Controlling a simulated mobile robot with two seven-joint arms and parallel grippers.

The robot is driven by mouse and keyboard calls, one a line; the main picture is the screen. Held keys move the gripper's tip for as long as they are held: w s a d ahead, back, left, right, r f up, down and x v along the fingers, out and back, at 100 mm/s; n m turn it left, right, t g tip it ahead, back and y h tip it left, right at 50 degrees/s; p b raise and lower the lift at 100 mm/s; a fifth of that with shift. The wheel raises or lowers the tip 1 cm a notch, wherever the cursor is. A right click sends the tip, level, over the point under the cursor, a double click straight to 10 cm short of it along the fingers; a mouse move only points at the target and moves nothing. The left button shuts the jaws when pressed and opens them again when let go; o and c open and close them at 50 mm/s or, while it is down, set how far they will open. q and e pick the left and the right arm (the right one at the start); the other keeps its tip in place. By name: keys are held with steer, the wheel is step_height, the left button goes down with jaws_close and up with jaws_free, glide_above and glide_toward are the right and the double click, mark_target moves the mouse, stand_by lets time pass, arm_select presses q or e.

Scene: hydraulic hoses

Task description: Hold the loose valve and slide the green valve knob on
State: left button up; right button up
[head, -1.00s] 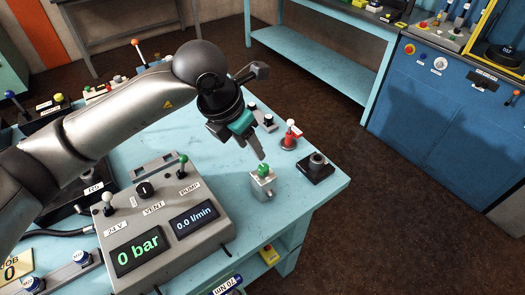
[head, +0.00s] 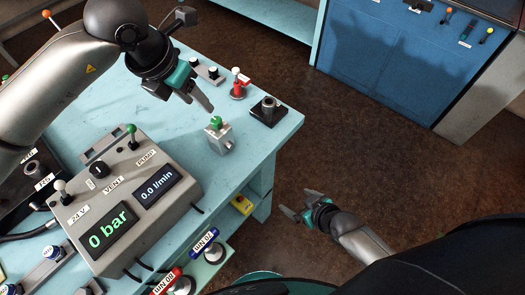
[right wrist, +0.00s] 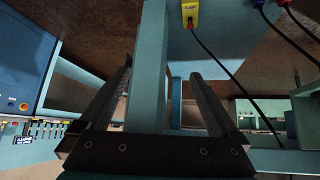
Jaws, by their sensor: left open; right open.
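A small light-grey block (head: 220,140), seemingly the valve, stands near the right part of the light-blue table. The green knob (head: 215,122) appears at its top; I cannot tell whether it is seated or only resting there. My left gripper (head: 198,101) is open and empty, its fingertips just above and left of the knob in the head view, apparently not touching. My right gripper (head: 295,201) is open and empty, low beyond the table's right side. Its two spread fingers show in the right wrist view (right wrist: 159,70), with nothing between them.
The console (head: 130,205) reads 0 bar. A black block with a dark cylinder (head: 268,112) and a red fitting (head: 238,86) stand behind the grey block. A yellow box (head: 242,205) is under the table (head: 285,128). The floor right of the table is clear.

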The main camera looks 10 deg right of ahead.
steer(key=w+a+r+n+t+y, duration=0.15)
steer(key=w+a+r, duration=0.25)
steer(key=r, duration=0.6)
steer(key=n+t+y, duration=0.2)
steer(key=y, duration=0.2)
glide_toward(227, 138)
steer(key=shift+g, duration=0.35)
steer(key=x, duration=1.2)
steer(key=shift+w+a+r, duration=0.1)
steer(key=shift+w+a, duration=0.1)
steer(key=shift+w, duration=0.15)
jaws_close()
arm_select(q)
steer(key=shift+o, duration=0.4)
